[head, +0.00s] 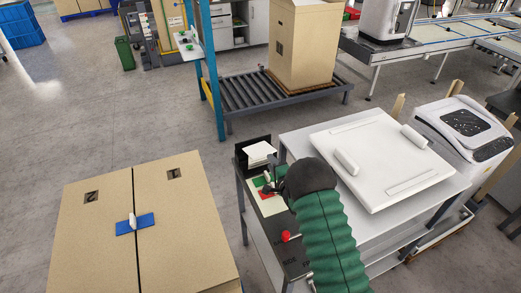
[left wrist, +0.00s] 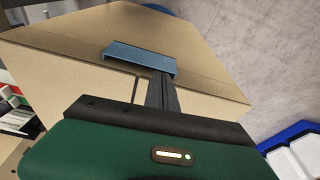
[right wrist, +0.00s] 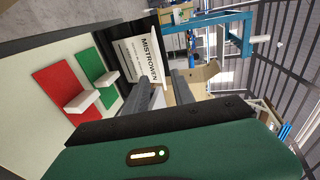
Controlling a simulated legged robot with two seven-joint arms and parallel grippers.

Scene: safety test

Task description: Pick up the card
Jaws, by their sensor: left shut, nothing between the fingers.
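The card appears to be the white printed one marked "MISTROWEN" (right wrist: 143,60), in a black holder. In the head view the white card stack (head: 259,151) sits at the far end of a narrow bench. My right gripper (right wrist: 165,88) is open, with a gap between its fingers. Its tips are close to the card's near edge; I cannot tell whether they touch. In the head view my right gripper (head: 269,184) is small and partly hidden by my wrist. My left gripper (left wrist: 162,88) is shut and empty, near a blue handle-like piece (left wrist: 140,58) on a cardboard box.
A red pad (right wrist: 62,88) and a green pad (right wrist: 96,70), each with a white block, lie beside the card. A red button (head: 285,236) is on the bench. A white table (head: 300,140) stands right. The cardboard box (head: 90,250) is at left, with clear floor behind.

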